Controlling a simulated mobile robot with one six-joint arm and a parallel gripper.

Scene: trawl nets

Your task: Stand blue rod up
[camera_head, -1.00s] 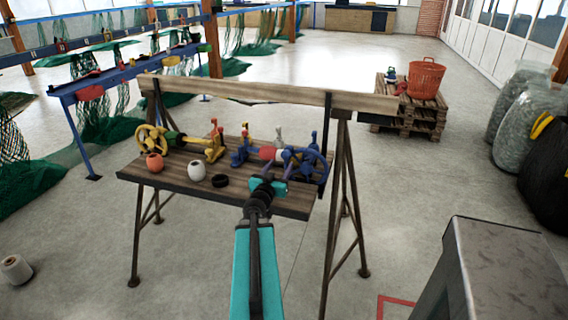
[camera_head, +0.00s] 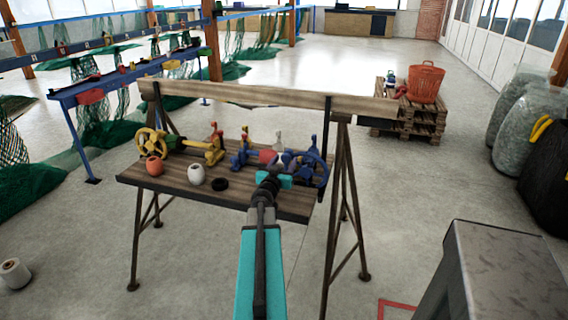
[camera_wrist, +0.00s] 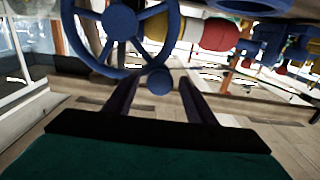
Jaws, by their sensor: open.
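A blue winch stands at the right of the wooden bench (camera_head: 180,185). Its blue spoked wheel (camera_head: 313,170) fills the upper left of the wrist view (camera_wrist: 120,22). A round blue knob (camera_wrist: 158,82) sits at the wheel's lower rim. A short blue upright (camera_head: 314,144) stands beside the wheel in the head view. I cannot tell which blue part is the rod. My gripper (camera_wrist: 158,86) is open, its two dark fingers pointing at the knob, which appears between the tips. Whether they touch it cannot be told. In the head view my gripper (camera_head: 272,178) is before the winch, partly hiding it.
A yellow winch (camera_head: 190,147) stands at the left of the bench. An orange pot (camera_head: 154,166), a white pot (camera_head: 196,175) and a black ring (camera_head: 220,184) lie in front. A wooden beam (camera_head: 270,97) runs behind. A grey block (camera_head: 500,270) is at lower right.

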